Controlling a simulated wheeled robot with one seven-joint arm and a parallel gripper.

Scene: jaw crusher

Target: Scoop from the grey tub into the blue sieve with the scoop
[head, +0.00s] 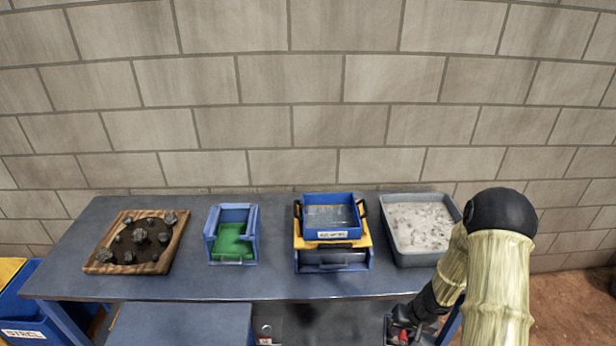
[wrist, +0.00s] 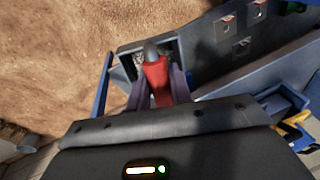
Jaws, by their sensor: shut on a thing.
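The grey tub (head: 424,260) stands at the right end of the bench, filled with pale grey, lumpy material. The blue sieve (head: 332,235) with black side handles sits left of it on a yellow frame. In the wrist view my gripper (wrist: 160,88) is shut on a red handle with a grey end, which I take as the scoop (wrist: 155,72). The scoop's bowl is not clearly visible.
A wooden tray (head: 172,250) with dark rocks and a blue box (head: 211,235) with a green inside stand left on the bench. A blue bin (head: 30,315) is at lower left.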

